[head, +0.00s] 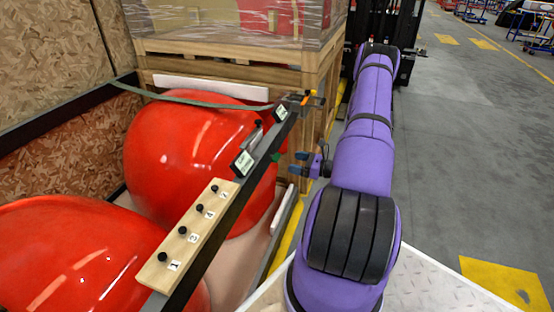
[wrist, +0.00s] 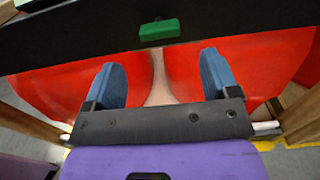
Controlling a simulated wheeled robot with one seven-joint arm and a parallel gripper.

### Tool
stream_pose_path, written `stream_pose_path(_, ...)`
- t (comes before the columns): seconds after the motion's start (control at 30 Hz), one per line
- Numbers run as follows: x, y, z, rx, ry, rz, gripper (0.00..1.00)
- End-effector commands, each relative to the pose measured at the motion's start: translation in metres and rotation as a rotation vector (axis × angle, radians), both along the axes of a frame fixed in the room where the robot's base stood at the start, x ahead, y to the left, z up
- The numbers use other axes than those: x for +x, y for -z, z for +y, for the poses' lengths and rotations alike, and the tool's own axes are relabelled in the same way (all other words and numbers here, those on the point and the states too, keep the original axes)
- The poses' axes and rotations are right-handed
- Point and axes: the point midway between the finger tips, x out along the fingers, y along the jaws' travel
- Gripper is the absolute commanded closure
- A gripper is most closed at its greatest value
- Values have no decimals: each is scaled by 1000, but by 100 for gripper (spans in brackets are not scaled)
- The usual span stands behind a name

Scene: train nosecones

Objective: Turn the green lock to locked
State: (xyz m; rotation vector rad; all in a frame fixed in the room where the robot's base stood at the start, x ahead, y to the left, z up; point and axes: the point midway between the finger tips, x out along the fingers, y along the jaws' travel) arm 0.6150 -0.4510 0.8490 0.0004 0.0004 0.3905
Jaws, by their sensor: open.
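The green lock (wrist: 159,30) is a small green block on the dark rail (wrist: 60,40), at the top centre of the wrist view. In the head view the green lock (head: 277,157) shows as a small green piece at the rail's right side. My gripper (head: 299,163) is on the right of the rail, its blue fingers pointing toward the lock. In the wrist view my gripper (wrist: 159,75) is open and empty, with its fingers wide apart. The lock is ahead of the fingertips, roughly centred between them, and apart from them. I cannot read its lock position.
Red nosecones (head: 190,135) fill the crate behind the rail. A wooden board (head: 188,240) with numbered black knobs and small label signs (head: 242,163) sits along the rail. A wrapped wooden crate (head: 240,60) stands behind. Open floor (head: 460,150) lies at right.

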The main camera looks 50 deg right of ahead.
Motion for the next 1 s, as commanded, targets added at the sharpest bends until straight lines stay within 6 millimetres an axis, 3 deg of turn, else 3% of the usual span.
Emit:
stream_pose_path(0.4,64,0,28,0,-4,-1,19)
stream_pose_path(0.6,77,0,33,-1,-3,0,19)
stream_pose_path(0.9,79,0,33,0,-2,0,19)
stream_pose_path(1.0,79,0,33,0,-2,0,40)
